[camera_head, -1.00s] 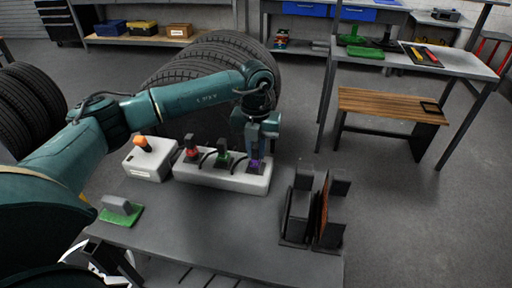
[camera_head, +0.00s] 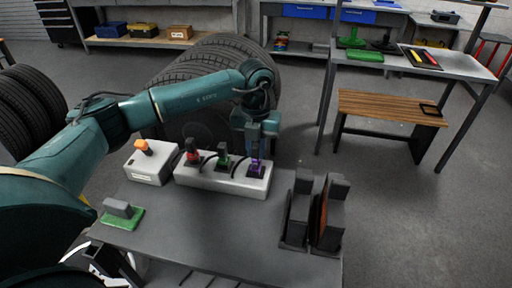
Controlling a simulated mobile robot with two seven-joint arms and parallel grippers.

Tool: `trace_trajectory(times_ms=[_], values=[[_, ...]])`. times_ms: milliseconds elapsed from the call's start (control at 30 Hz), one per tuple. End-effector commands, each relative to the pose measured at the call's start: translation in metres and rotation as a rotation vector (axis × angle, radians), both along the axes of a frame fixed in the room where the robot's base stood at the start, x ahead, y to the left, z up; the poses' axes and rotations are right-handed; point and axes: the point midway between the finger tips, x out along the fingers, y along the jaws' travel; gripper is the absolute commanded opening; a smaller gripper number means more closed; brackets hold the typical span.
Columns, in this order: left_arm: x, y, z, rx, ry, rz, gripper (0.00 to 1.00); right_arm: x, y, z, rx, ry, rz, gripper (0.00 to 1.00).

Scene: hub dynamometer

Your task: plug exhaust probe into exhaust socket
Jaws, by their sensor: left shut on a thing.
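My left gripper (camera_head: 256,150) reaches down over the right end of a white block (camera_head: 223,182) on the grey table. It is shut on a dark probe with a purple part (camera_head: 257,168), which stands upright at the block's right-hand position. I cannot tell from here how deep it sits. A green plug (camera_head: 224,160) and a red plug (camera_head: 192,155) stand on the same block to its left, with dark cables arching between them. Which socket is the exhaust socket cannot be read. My right gripper is not in view.
A white box with an orange knob (camera_head: 143,147) stands left of the block. A grey piece on a green base (camera_head: 122,211) lies at the table's left. Dark upright plates (camera_head: 328,215) stand at the right. The table's middle is clear. Tires (camera_head: 205,70) stand behind.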

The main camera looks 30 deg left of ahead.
Motion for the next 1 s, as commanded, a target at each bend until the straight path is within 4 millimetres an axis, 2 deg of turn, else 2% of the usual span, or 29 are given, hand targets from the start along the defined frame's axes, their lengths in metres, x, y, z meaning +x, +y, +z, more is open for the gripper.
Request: trace_trajectory(times_ms=[700,1000], values=[[0.000,0.000,0.038,0.000,-0.001,0.000,0.00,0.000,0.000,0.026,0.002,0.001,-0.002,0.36],[0.000,0.000,0.040,0.000,-0.001,0.000,0.00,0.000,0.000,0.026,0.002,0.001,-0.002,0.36]])
